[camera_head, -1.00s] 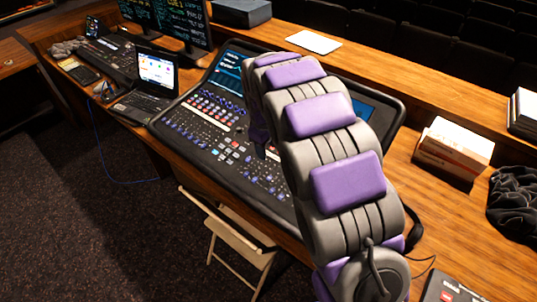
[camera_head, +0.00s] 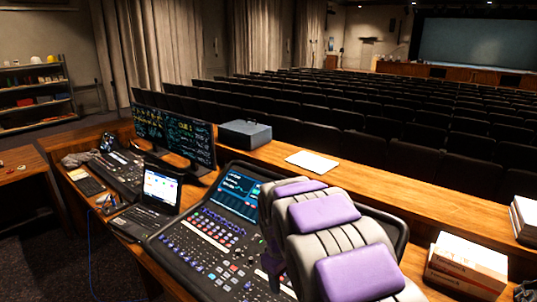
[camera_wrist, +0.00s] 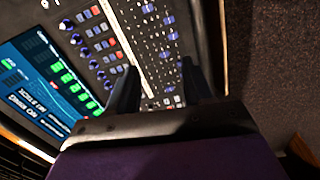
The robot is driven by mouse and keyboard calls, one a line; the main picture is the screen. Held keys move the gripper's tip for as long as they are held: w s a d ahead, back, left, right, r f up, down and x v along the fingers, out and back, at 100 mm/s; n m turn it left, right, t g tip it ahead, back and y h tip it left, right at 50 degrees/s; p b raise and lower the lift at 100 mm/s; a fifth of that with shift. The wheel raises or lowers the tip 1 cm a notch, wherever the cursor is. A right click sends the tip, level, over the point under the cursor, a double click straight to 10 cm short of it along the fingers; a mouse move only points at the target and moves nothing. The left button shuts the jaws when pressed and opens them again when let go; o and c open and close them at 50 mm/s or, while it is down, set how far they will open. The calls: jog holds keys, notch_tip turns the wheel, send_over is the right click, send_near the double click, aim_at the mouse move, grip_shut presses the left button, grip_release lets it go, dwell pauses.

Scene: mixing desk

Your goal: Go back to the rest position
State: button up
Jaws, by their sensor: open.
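My gripper (camera_wrist: 158,85) shows in the wrist view as two dark fingers standing apart with nothing between them. It is over the mixing desk (camera_wrist: 135,45), whose knobs, buttons and lit screen (camera_wrist: 40,80) fill much of that view. In the head view my grey and purple arm reaches over the right part of the mixing desk (camera_head: 200,248). The arm hides part of the desk, and the gripper's fingers cannot be made out there.
A laptop (camera_head: 160,188), two monitors (camera_head: 190,138) and a dark box (camera_head: 245,134) stand left and behind. A white paper (camera_head: 312,161) lies on the wooden ledge. White boxes (camera_head: 468,262) stand at right. Rows of dark seats (camera_head: 400,120) lie beyond.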

jog(key=s+d+r+m+g, duration=0.1)
jog(key=s+d+r+m, duration=0.2)
jog(key=s, duration=0.6)
jog(key=s+d+r+m, duration=0.2)
jog(key=s+d, duration=0.3)
jog(key=s, duration=0.4)
jog(key=s+d+m, duration=0.1)
jog(key=s, duration=0.8)
jog(key=s+d+f+m+g, duration=0.1)
jog(key=s+m, duration=0.1)
jog(key=s, duration=0.7)
jog(key=shift+s+d+m+y, duration=0.15)
jog(key=shift+d+m+y, duration=0.15)
jog(key=shift+y, duration=0.1)
